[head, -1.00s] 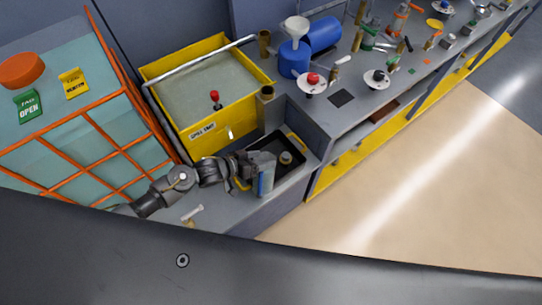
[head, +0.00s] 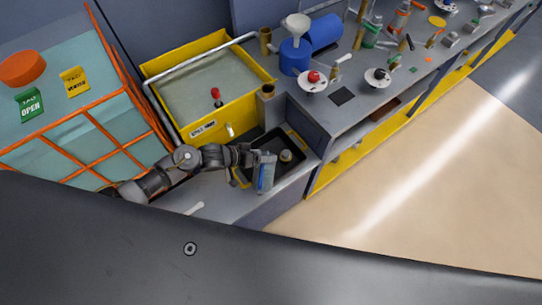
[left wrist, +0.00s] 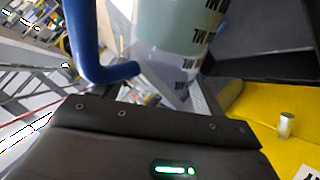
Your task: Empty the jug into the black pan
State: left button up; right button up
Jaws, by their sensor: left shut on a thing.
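The jug (head: 266,177), pale with blue on its side, is at the near edge of the black pan (head: 266,144). My left gripper (head: 257,158) is shut on the jug; its fingertips are mostly hidden. In the left wrist view the jug (left wrist: 178,35) is a clear, pale body with dark markings and a blue handle (left wrist: 90,45). Its mouth does not show and I cannot tell how far it is tilted. No stream of liquid is visible. A short round brass piece (head: 286,156) sits in the pan. My right gripper is not in view.
A yellow-walled bin (head: 240,118) with a grey surface stands behind the pan. A caged tank (head: 60,110) with an orange cap is at the left. A blue container with a white funnel (head: 295,55) and many fittings stand on the bench at the right. A white piece (head: 194,208) lies on the near bench.

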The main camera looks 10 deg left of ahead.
pick_arm(q)
jog(key=shift+w+f, duration=0.3)
jog(key=shift+f, duration=0.05)
jog(key=shift+g, duration=0.3)
